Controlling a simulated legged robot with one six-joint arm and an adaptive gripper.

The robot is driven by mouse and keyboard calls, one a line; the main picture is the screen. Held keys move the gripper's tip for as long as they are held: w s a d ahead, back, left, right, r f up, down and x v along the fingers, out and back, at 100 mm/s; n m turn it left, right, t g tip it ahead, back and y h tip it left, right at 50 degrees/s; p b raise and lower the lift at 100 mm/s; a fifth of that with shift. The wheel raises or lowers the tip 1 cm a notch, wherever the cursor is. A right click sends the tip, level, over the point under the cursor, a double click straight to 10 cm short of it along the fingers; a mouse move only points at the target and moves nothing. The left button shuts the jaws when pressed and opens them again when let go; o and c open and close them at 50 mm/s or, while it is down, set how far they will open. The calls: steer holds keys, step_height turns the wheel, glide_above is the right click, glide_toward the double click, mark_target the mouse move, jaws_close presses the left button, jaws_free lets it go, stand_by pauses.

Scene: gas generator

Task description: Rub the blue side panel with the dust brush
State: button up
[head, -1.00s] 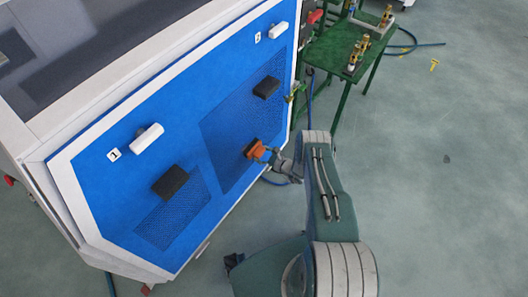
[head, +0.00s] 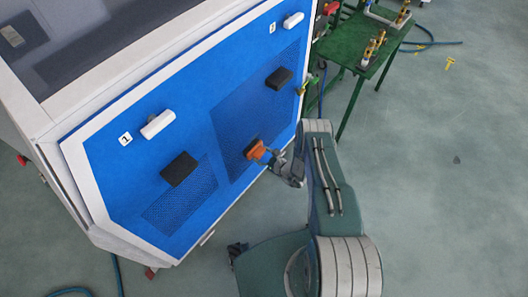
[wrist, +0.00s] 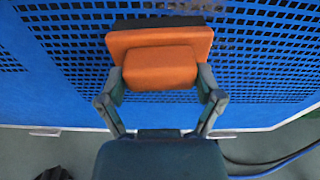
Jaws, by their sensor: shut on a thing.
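The blue side panel (head: 203,108) fills the left and middle of the head view. It has a white frame and two perforated mesh areas. My gripper (head: 268,155) is at the lower part of the larger mesh and is shut on an orange dust brush (head: 255,149). In the wrist view my gripper (wrist: 160,86) grips the brush's orange block (wrist: 160,66) from both sides. A dark strip along the brush's far edge lies against or very near the mesh of the blue panel (wrist: 60,100); I cannot tell contact for certain.
Two black blocks (head: 179,169) and two white handles (head: 158,124) stick out from the panel. A green table (head: 362,42) with brass fittings stands at the upper right. Blue hoses lie on the floor.

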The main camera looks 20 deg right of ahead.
mark_target(258, 156)
steer(key=shift+s+a, duration=0.65)
steer(key=shift+a, duration=0.1)
steer(key=shift+w+r, duration=0.15)
steer(key=shift+r, duration=0.6)
steer(key=shift+w+d, duration=0.55)
steer(key=shift+d, duration=0.3)
steer(key=shift+w+d, duration=0.55)
steer(key=shift+d, duration=0.25)
steer(key=shift+w+d+r, duration=0.7)
steer(key=shift+w+d, duration=1.8)
steer(key=shift+d, duration=0.65)
steer(key=shift+s+a, duration=1.2)
steer(key=shift+a, duration=0.45)
steer(key=shift+s+a, duration=1.2)
steer(key=shift+a, duration=0.45)
steer(key=shift+s+a, duration=1.2)
steer(key=shift+a, duration=0.45)
